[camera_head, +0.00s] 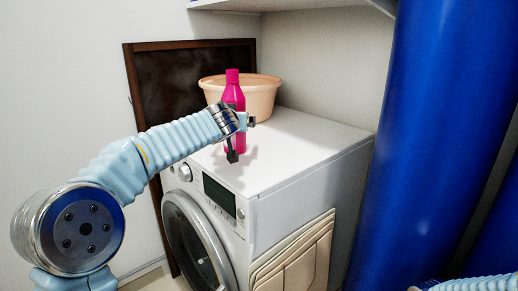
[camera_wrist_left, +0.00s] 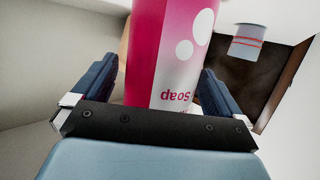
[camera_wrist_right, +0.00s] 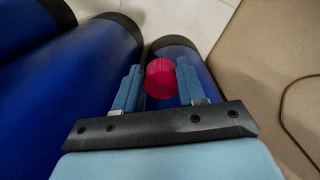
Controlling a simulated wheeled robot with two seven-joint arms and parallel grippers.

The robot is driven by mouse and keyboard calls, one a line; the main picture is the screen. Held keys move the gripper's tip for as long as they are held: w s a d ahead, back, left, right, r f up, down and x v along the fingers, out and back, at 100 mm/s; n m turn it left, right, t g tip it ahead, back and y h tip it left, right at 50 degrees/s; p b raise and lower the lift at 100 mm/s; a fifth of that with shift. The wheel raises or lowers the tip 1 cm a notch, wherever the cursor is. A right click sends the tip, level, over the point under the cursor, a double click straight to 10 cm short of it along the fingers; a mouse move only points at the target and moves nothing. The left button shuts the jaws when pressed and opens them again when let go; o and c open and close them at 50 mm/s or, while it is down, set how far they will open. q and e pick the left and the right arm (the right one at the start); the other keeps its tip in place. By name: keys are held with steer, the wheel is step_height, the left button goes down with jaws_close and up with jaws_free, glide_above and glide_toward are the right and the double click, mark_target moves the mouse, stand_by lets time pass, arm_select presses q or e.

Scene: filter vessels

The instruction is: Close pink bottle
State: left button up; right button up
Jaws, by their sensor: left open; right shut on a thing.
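The pink bottle (camera_head: 233,97) stands upright on top of the white washing machine. In the left wrist view the bottle (camera_wrist_left: 168,50) fills the middle and shows white dots and the word "Soap". My left gripper (camera_head: 241,138) is open, with its fingers on either side of the bottle's body. My right gripper (camera_wrist_right: 160,84) is shut on a round, ribbed pink-red cap (camera_wrist_right: 160,78). It is low and to the right, away from the bottle. In the head view only a bit of my right arm shows at the bottom right edge.
A peach basin (camera_head: 262,97) stands behind the bottle on the washing machine (camera_head: 290,150). A dark framed board (camera_head: 160,75) leans on the wall. Large blue cylinders (camera_head: 440,130) stand at the right. The machine's top is clear right of the bottle.

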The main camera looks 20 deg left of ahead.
mark_target(235, 95)
arm_select(q)
steer(key=shift+r, duration=0.1)
steer(key=c, duration=1.6)
steer(key=shift+o, duration=0.2)
